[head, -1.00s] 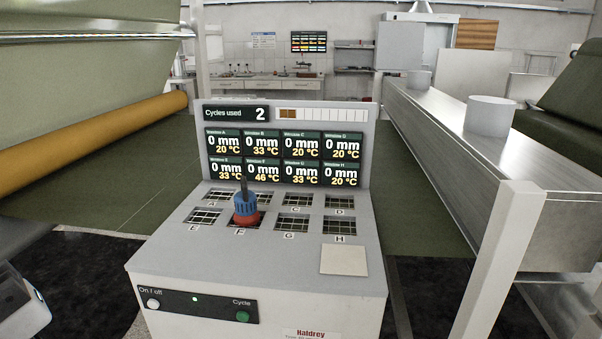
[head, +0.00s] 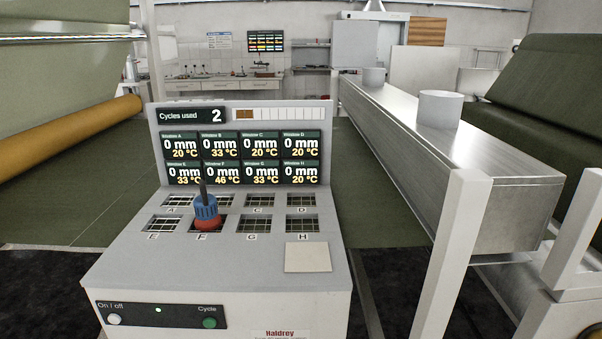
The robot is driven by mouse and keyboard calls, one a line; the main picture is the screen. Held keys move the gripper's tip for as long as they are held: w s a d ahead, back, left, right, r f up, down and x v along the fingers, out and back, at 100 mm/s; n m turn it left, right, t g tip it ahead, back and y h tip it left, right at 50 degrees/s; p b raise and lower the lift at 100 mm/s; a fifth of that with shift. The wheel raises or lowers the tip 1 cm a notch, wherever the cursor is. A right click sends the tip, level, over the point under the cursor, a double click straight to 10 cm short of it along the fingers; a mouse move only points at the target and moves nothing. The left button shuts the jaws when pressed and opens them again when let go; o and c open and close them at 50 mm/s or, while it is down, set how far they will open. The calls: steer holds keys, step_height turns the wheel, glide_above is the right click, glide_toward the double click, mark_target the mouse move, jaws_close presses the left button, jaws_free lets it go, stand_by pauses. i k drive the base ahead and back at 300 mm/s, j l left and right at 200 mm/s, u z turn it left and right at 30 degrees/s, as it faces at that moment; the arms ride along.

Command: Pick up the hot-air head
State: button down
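The hot-air head (head: 206,211) is a small blue knob-like body with a red-orange base and a dark stem or cable on top. It stands upright on window F of the grey test unit (head: 130,262), in the front row of grated windows. It partly covers the window grating beneath it. My gripper is not in the head view, so its state does not show.
The unit's display panel (head: 240,158) rises behind the windows. A pale square pad (head: 307,257) lies at the right of the top. On/off (head: 114,320) and Cycle (head: 209,323) buttons sit on the front. A metal beam (head: 500,185) and white post (head: 452,255) stand right.

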mark_target(208, 218)
steer(key=i+u, duration=0.25)
steer(key=i, duration=0.45)
steer(key=i+u, duration=0.3)
steer(key=i, duration=0.4)
